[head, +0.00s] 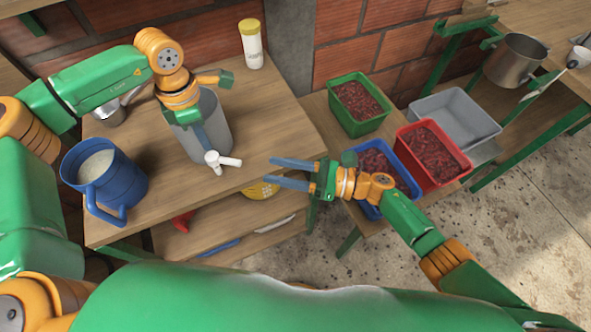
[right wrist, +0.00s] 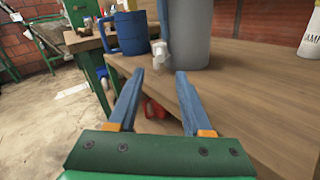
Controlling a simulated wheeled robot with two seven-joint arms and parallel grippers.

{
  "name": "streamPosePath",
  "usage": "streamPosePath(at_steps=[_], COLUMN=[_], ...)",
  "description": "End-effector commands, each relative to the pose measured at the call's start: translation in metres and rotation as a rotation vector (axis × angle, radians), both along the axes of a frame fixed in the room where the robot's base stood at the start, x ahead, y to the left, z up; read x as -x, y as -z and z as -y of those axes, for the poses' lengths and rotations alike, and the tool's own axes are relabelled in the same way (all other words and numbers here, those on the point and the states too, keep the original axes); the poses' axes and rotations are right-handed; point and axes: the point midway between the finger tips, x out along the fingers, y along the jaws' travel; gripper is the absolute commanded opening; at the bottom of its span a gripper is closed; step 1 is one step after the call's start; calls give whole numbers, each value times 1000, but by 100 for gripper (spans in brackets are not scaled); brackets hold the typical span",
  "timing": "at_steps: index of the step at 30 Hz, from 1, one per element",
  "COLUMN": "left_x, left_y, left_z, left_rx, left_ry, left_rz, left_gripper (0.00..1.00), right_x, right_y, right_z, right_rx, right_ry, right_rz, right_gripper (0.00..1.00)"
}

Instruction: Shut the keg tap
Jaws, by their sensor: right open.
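The keg is a grey cylinder (head: 214,130) on the wooden table; its side also shows in the right wrist view (right wrist: 190,30). Its white tap (head: 213,158) sits low on the front, with a white handle (head: 231,162) pointing right in the head view. The tap also shows in the right wrist view (right wrist: 159,52), beyond the fingertips. My right gripper (head: 270,170) is open and empty, its blue fingers pointing at the tap from the right, apart from it. My left gripper (head: 200,135) is at the keg, a blue finger reaching down over it; its opening is unclear.
A blue jug (head: 108,172) with pale contents stands left of the keg. A yellow-lidded container (head: 251,45) stands behind. Green (head: 341,118), red (head: 453,158) and blue (head: 408,172) crates hold red contents, beside a grey crate (head: 480,125). A lower shelf lies under the table.

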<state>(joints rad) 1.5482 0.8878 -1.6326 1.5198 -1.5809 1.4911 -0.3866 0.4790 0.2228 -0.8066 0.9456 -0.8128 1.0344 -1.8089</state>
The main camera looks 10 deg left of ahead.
Motion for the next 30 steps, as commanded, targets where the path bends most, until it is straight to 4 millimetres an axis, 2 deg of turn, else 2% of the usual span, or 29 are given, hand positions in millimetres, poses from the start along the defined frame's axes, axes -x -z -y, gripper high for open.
streamPosePath(at_steps=[3,6,14,17,20,22,26,30], left_x=[0,0,0,0,0,0,0,0], left_y=[0,0,0,0,0,0,0,0], left_z=[0,0,0,0,0,0,0,0], left_rx=[1,1,1,1,1,1,1,0], left_ry=[1,1,1,1,1,1,1,0], left_rz=[-1,-1,-1,-1,-1,-1,-1,-1], left_gripper=[0,0,0,0,0,0,0,0], right_x=[2,3,3,3,3,3,4,16], right_y=[1,0,0,0,0,0,-5,-16], right_z=[25,37,41,41,40,40,33,19], right_rx=[1,0,-1,-1,-1,4,29,15], right_ry=[2,1,0,0,0,3,30,112], right_rz=[-1,0,0,0,-1,-25,-246,-723], right_gripper=[50,50,50,28,1,0,0,0])
